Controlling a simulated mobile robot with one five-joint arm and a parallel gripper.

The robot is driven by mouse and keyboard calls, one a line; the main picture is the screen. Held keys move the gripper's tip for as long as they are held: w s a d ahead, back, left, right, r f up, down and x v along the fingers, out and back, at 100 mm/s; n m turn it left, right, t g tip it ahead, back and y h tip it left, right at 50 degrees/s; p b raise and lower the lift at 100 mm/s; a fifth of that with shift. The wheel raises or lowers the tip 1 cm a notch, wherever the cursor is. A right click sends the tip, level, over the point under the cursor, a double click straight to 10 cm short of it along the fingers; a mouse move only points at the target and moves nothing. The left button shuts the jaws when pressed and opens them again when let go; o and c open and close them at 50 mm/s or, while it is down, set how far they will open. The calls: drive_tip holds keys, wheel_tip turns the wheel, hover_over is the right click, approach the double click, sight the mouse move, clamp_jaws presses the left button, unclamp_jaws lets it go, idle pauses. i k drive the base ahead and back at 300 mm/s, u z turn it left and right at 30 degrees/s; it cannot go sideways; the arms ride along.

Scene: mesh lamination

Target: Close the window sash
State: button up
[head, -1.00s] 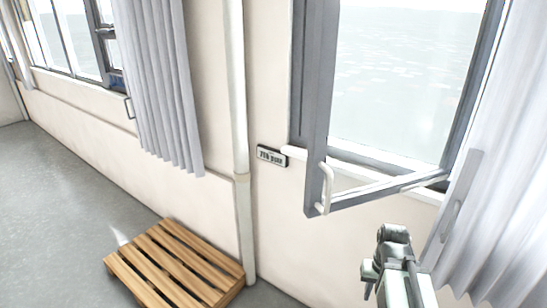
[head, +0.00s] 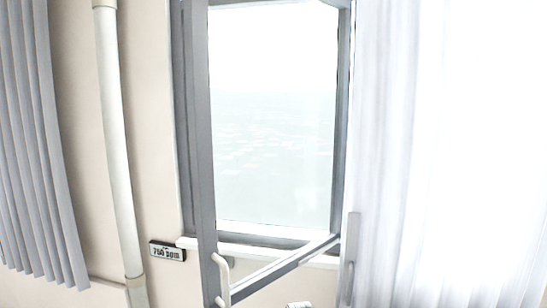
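The window sash (head: 205,170) has a grey frame and stands open, swung into the room. Its free upright edge is at the left, and its bottom rail (head: 285,270) slants back to the window frame (head: 342,110) at the right. A white curved handle (head: 223,278) is on the lower part of the free edge. My gripper's fingers do not show. Only a small pale piece, possibly of my arm, shows at the bottom edge, below the sash's bottom rail.
A white curtain (head: 440,150) hangs at the right, close to the sash's hinged side. A grey curtain (head: 40,150) hangs at the left. A pale pipe (head: 117,150) runs down the wall beside a small "750 ppm" sign (head: 167,251).

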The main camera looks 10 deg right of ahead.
sight(196, 15)
drive_tip(key=z, duration=0.15)
drive_tip(key=k, duration=1.25)
drive_tip(key=u, duration=1.3)
drive_tip(key=i, duration=1.05)
drive_tip(key=u, duration=0.05)
